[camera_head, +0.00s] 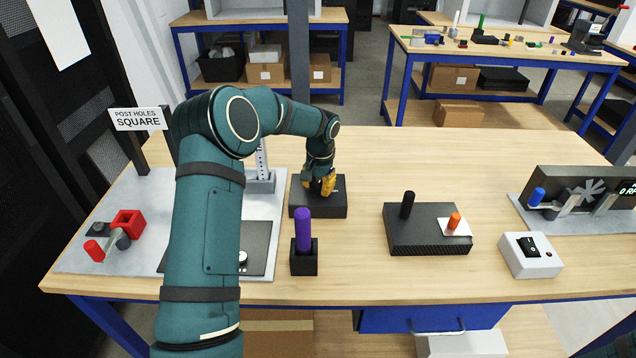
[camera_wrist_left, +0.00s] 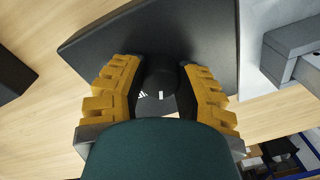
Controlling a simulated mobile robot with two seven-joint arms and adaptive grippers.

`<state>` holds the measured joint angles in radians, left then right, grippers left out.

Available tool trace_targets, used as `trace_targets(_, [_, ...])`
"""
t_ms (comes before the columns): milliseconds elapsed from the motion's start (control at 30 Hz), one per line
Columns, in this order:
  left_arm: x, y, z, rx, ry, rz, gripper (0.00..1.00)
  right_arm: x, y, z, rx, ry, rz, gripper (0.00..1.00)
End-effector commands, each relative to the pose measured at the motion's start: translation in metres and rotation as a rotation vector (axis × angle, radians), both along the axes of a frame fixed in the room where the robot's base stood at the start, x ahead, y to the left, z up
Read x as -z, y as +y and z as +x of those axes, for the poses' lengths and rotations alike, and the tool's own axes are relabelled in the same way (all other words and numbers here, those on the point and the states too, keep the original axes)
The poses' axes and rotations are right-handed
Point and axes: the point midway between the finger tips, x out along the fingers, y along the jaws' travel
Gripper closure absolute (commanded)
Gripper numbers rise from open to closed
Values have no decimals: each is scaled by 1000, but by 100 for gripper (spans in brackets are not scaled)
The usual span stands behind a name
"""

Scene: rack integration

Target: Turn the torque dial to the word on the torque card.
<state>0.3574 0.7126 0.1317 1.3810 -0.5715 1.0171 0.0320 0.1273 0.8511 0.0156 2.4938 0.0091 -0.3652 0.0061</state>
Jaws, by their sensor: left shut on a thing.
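My left gripper (camera_head: 320,188) reaches down to a black box (camera_head: 305,208) in the middle of the table. In the left wrist view the yellow fingers of my left gripper (camera_wrist_left: 160,92) are shut on a round black knob, which I take as the torque dial (camera_wrist_left: 160,70), standing on the black box (camera_wrist_left: 110,42). Small white marks show on the box near the knob, too small to read. I cannot make out a torque card with a readable word. My right gripper is out of view.
A purple-handled tool (camera_head: 303,230) stands upright in a black holder just in front. A black block (camera_head: 428,235) with black and orange pegs is to the right, near a white switch box (camera_head: 531,256). A sign (camera_head: 138,118) reads "POST HOLES SQUARE".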

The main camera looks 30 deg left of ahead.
Motion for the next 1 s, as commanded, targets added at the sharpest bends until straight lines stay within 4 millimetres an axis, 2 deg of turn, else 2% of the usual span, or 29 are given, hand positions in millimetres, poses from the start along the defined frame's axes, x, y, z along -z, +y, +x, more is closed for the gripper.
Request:
trace_targets(200, [0,-1,-1,177,6,-2,100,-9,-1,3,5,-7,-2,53])
trace_targets(500, [2,-1,-2,353,7,-3,100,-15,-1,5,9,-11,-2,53])
trace_targets(1000, [3,0,-2,430,7,-3,100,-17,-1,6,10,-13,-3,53])
